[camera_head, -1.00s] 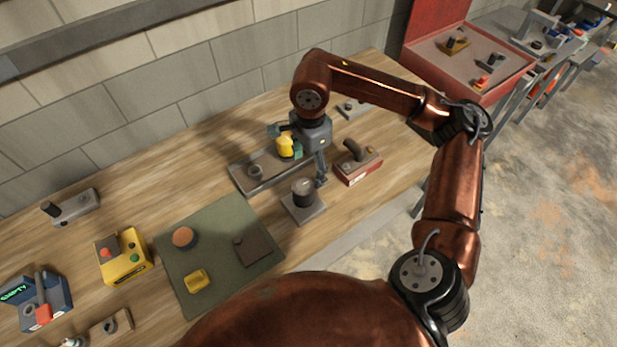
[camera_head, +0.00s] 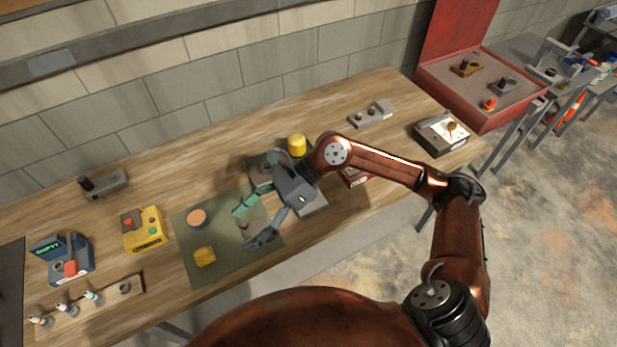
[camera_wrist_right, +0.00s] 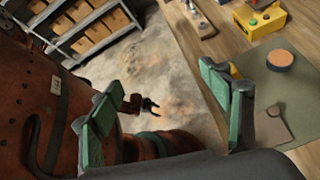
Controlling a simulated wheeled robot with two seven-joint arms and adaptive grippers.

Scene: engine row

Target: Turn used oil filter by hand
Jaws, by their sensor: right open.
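My right gripper (camera_head: 253,223) is open and empty over the right part of the green mat (camera_head: 225,268), its fingers pointing left. Its two green-padded fingers stand wide apart in the right wrist view (camera_wrist_right: 165,100). A yellow cylinder (camera_head: 297,144) stands upright behind the gripper's wrist. A grey base plate (camera_head: 316,204) shows partly beside the gripper; the dark cylinder seen on it earlier is hidden behind the gripper. I cannot tell which cylinder is the used oil filter. What looks like my left gripper (camera_wrist_right: 149,105) is small and low in the right wrist view.
On the mat lie an orange-topped disc (camera_head: 197,217) and a yellow block (camera_head: 205,257). A yellow box (camera_head: 148,231) and a blue-grey device (camera_head: 62,262) stand at left. A red box (camera_head: 356,179) is partly behind my arm. An open red case (camera_head: 470,90) is at the far right.

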